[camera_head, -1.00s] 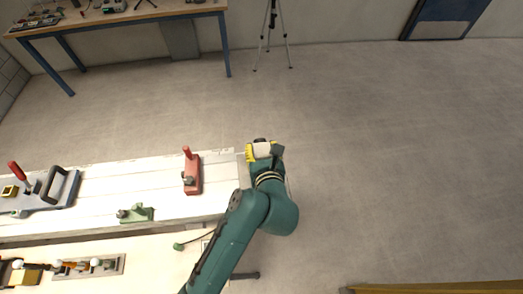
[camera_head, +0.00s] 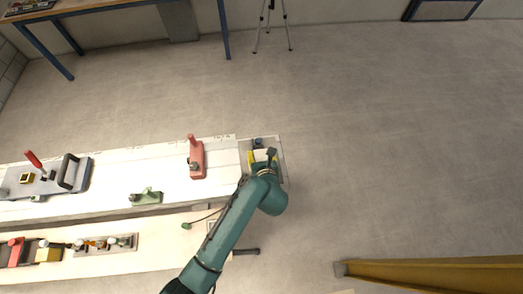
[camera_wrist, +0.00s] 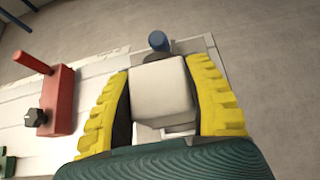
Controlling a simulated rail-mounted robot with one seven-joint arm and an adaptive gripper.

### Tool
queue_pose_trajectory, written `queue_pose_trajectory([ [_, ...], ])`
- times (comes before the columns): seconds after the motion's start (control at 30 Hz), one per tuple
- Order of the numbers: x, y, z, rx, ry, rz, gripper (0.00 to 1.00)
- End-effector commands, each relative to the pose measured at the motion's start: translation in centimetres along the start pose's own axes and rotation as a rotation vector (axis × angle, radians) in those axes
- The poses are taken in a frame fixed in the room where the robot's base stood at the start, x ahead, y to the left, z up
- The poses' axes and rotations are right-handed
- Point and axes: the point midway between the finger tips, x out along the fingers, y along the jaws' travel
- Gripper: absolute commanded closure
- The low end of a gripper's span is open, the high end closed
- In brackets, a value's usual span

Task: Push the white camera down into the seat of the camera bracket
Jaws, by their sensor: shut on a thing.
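The white camera (camera_wrist: 162,88) is a pale box between the two yellow fingers of my gripper (camera_wrist: 158,70) in the wrist view. My gripper is shut on its sides. In the head view my gripper (camera_head: 262,156) is over the grey plate (camera_head: 275,146) at the bench's right end, with the camera mostly hidden by the hand. A dark blue cylinder (camera_wrist: 158,41) stands on a dark base just beyond the camera. A pale stepped part (camera_wrist: 180,130) shows below the camera. The bracket's seat is hidden, and I cannot tell whether the camera touches it.
A red clamp block (camera_head: 197,160) with a handle and dark knob stands left of my gripper. A green fixture (camera_head: 146,197) and a grey plate with a black handle (camera_head: 50,180) lie farther left. Bare floor is on the right, with a yellow beam (camera_head: 430,274) nearer.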

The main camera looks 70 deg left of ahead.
Motion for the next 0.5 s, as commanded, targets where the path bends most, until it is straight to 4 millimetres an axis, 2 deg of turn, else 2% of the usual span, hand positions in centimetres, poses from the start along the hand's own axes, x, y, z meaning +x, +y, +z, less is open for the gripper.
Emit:
queue_pose_trajectory([
  [0.27, -0.3, -0.1, 0.7, -0.001, -0.004, -0.002, 0.9],
  [0.3, 0.3, -0.1, -0.3, -0.001, -0.004, -0.002, 0.9],
  [0.5, 1.6, -0.1, -2.3, -0.001, -0.004, -0.002, 0.9],
])
